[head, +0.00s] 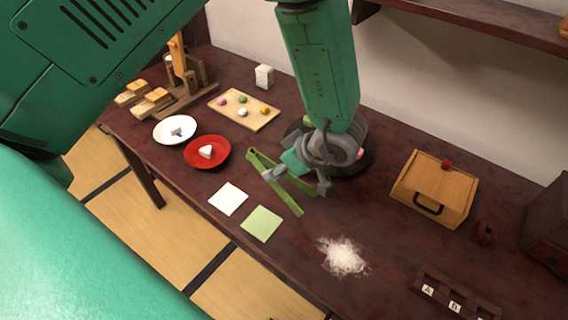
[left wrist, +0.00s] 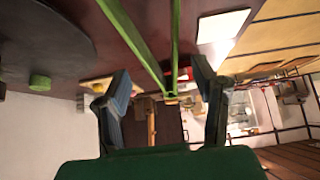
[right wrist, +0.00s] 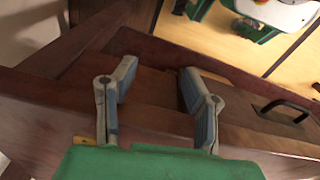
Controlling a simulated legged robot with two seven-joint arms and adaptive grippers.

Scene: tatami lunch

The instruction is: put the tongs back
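The green tongs (head: 282,190) form an open V on the dark table, their joined end toward the upper left. My left gripper (head: 298,184) is right over the tongs in the head view. In the left wrist view, the tongs (left wrist: 176,45) run between my left gripper's (left wrist: 162,70) fingers, which stand apart with gaps on both sides; contact is not visible. A dark round plate (head: 366,166) with sweets is partly hidden behind this gripper. My right gripper (right wrist: 153,80) is open and empty in its wrist view, out of the head view.
A red plate (head: 222,163), a white plate (head: 161,136), a wooden board (head: 218,112), and white (head: 228,199) and green (head: 261,224) napkins lie left. White powder (head: 343,256) is in front. A wooden box (head: 410,180) and a lettered rack (head: 440,283) are right.

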